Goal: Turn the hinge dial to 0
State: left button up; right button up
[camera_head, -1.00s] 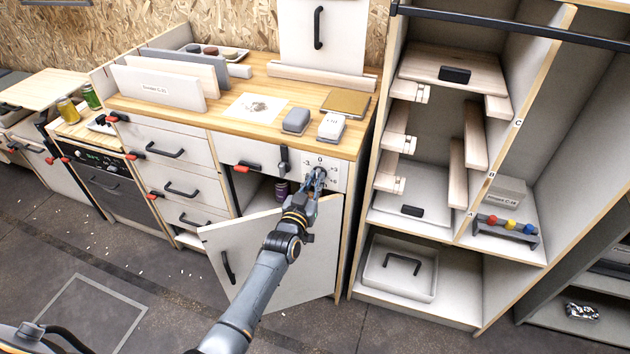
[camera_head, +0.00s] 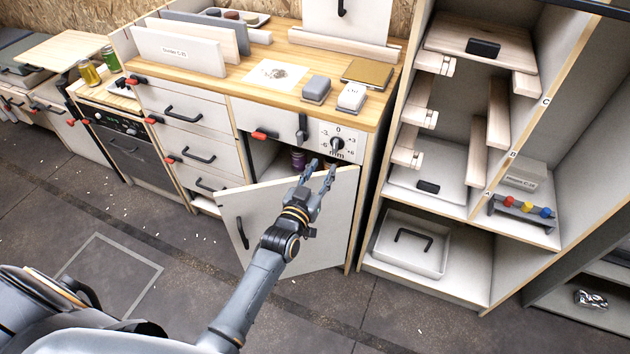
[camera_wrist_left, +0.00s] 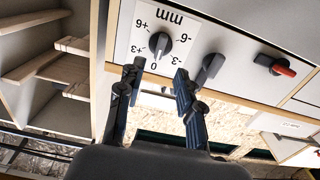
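The hinge dial (camera_head: 337,143) is a dark knob on a white plate, with a scale from -6 to +6 and "mm" below. In the left wrist view the dial (camera_wrist_left: 159,45) appears upside down. Its narrow end there points roughly to the 0, though the exact setting is hard to tell. My left gripper (camera_head: 322,173) is just below and in front of the plate, apart from the knob. The left wrist view shows its two fingers (camera_wrist_left: 158,80) spread with nothing between them. My right gripper is not in view.
A black handle (camera_head: 302,128) and a red-tipped latch (camera_head: 264,135) sit left of the dial. The cabinet door (camera_head: 290,222) below hangs open under my left gripper. An open shelf unit (camera_head: 478,262) stands to the right. The wooden worktop (camera_head: 240,92) carries several items.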

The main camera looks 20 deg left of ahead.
pick_arm(q)
jog(key=s, duration=0.4)
jog(key=shift+a, duration=0.1)
dwell(0.3)
jog(key=s+d+f+m+g, duration=0.1)
jog(key=s+f+g, duration=0.45)
jog(key=f, duration=0.95)
jog(key=s+d+f+g, duration=0.1)
jog(key=s+f+g, duration=0.1)
jog(key=s+f, duration=0.9)
jog(key=s+a+f+g, duration=0.1)
jog(key=s+f+g, duration=0.2)
jog(key=s+f, duration=0.4)
jog(key=s+a+f+g, duration=0.2)
jog(key=s+f, duration=0.5)
jog(key=s, duration=0.7)
jog(key=s+a+f+m+g, duration=0.1)
jog(key=s+a+f+g, duration=0.1)
jog(key=s+f+g, duration=0.2)
jog(key=s+f, duration=0.3)
jog(key=s, duration=0.3)
jog(key=shift+s+a+f+y, duration=0.15)
jog(key=shift+s+y, duration=0.1)
jog(key=shift+y, duration=0.05)
jog(key=shift+g, duration=0.25)
